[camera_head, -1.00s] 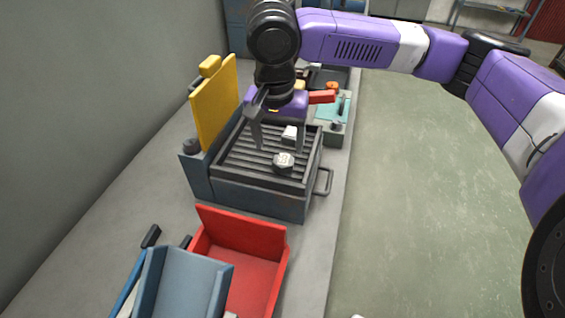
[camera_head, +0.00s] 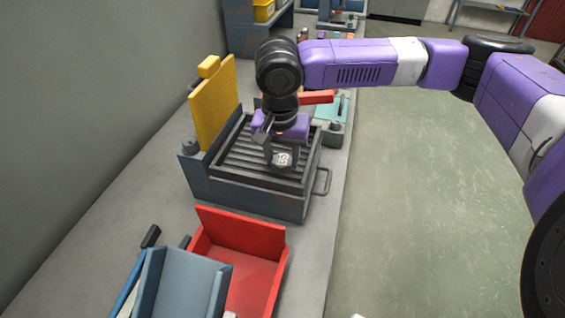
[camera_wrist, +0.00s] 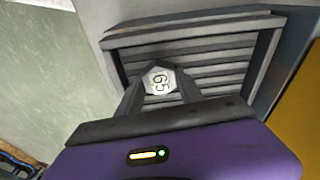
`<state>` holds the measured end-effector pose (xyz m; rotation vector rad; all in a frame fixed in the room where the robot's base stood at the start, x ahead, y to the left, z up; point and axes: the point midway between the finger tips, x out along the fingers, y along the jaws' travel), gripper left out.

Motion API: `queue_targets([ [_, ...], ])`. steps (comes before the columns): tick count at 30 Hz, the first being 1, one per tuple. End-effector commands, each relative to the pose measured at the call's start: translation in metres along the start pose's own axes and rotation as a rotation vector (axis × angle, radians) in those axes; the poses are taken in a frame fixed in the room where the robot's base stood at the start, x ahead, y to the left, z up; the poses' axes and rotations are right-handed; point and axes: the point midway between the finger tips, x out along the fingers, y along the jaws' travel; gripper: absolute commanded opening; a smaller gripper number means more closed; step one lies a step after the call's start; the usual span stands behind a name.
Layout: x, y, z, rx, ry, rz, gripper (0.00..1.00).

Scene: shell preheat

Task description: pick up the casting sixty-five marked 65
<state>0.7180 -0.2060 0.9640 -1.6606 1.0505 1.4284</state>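The casting sixty-five, a small pale many-sided block marked 65 (camera_wrist: 160,80), sits on the dark slatted grate. It also shows in the head view (camera_head: 283,160), near the front of the grate. My gripper (camera_wrist: 160,76) points down at the grate with one dark finger on each side of the casting. The fingers appear to touch its sides, and the 65 faces up between them. In the head view my gripper (camera_head: 283,163) is low over the grate, and the casting still appears to rest on the slats.
The slatted grate (camera_head: 240,165) sits in a grey box with a raised yellow lid (camera_head: 215,105) on the left and a handle (camera_head: 323,181) on the right. A red bin (camera_head: 245,235) and a blue-grey chute (camera_head: 185,285) are in front. A red lever (camera_head: 317,97) is behind.

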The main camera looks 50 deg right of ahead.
Motion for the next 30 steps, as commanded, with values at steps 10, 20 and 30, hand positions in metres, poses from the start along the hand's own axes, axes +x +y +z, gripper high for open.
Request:
queue_targets([
  [10,-0.001,0.000,0.000,0.000,0.000,0.000,0.01],
  [20,-0.030,-0.001,-0.005,0.000,0.002,-0.002,0.01],
  [30,-0.118,-0.001,-0.018,-0.001,0.002,-0.002,0.01],
])
